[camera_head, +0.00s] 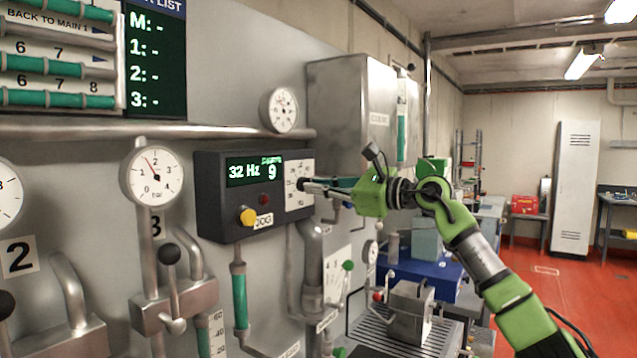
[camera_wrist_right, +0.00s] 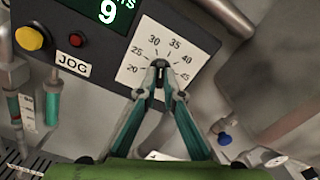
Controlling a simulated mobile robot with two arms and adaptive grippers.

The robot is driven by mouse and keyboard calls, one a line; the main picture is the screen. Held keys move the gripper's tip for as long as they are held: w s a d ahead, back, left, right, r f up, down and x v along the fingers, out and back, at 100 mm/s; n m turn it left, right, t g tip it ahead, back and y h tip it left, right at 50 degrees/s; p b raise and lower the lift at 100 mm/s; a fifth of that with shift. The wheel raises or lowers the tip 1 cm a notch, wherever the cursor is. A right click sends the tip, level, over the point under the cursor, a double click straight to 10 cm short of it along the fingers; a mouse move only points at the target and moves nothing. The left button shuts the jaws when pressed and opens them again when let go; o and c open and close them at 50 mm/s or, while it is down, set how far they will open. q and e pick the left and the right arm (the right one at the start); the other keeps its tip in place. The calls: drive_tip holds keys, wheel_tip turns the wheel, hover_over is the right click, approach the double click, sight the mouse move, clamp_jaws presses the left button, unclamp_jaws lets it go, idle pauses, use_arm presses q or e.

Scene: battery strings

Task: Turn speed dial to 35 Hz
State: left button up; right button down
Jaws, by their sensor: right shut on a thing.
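The dark control box (camera_head: 217,205) on the wall has a green-lit display (camera_head: 253,171) reading "32 Hz" and "9". On its right side is the white speed dial plate (camera_head: 300,170). In the right wrist view the dial plate (camera_wrist_right: 190,48) shows marks from 20 to 45. The small dark dial knob (camera_wrist_right: 160,64) sits at its centre. My right gripper (camera_head: 305,186) reaches in from the right, and its fingertips (camera_wrist_right: 161,80) are shut on the knob, partly hiding it. The knob's pointer cannot be made out. My left gripper is not in view.
A yellow button (camera_head: 247,216) sits at the box's lower front beside a "JOG" label (camera_head: 263,221), with a red button (camera_wrist_right: 80,40) near it. Pressure gauges (camera_head: 155,176) and pipes stand left of the box. A grey cabinet (camera_head: 340,100) juts out above right.

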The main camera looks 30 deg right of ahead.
drive_tip(key=m+p, duration=0.2)
drive_tip(key=m, duration=0.2)
drive_tip(key=shift+m, duration=0.3)
idle(0.3)
drive_tip(key=c, duration=2.2)
unclamp_jaws()
drive_tip(key=shift+v, duration=3.7)
drive_tip(key=shift+s, duration=0.1)
